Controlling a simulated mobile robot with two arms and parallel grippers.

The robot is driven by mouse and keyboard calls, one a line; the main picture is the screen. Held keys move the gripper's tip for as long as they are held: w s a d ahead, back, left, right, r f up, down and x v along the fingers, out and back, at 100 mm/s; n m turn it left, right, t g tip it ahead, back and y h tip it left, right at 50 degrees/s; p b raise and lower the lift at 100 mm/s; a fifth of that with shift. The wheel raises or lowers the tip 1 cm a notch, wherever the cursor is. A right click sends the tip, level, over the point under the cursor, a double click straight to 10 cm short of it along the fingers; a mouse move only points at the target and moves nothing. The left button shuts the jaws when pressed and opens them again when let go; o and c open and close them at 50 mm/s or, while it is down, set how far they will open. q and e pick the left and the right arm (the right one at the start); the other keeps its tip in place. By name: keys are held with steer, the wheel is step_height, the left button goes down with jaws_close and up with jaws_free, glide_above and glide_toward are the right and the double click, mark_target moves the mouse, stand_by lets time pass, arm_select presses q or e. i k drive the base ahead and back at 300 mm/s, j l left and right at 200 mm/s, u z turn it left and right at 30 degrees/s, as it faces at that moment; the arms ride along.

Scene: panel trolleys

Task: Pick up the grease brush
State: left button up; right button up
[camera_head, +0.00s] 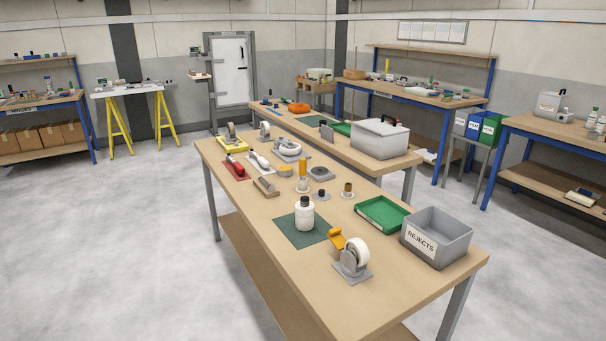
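I cannot tell for certain which item is the grease brush. On the near wooden table (240,172), an upright orange-handled item (303,170) stands on a pale round base near the middle. A wooden item with a greyish top (265,187) lies to its left, near the table's left edge. All of these are small in the view. Neither of my grippers shows in the head view.
A second table with a grey lidded box (380,138) stands behind. The floor at left is clear.

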mark_target(302, 162)
steer(key=z, duration=0.5)
steer(key=i+j+z, duration=0.2)
steer(key=j+z, duration=0.15)
steer(key=i+j+z, duration=0.15)
steer(key=j+z, duration=0.2)
steer(key=i+j+z, duration=0.1)
steer(key=j+z, duration=0.2)
steer(key=j, duration=0.2)
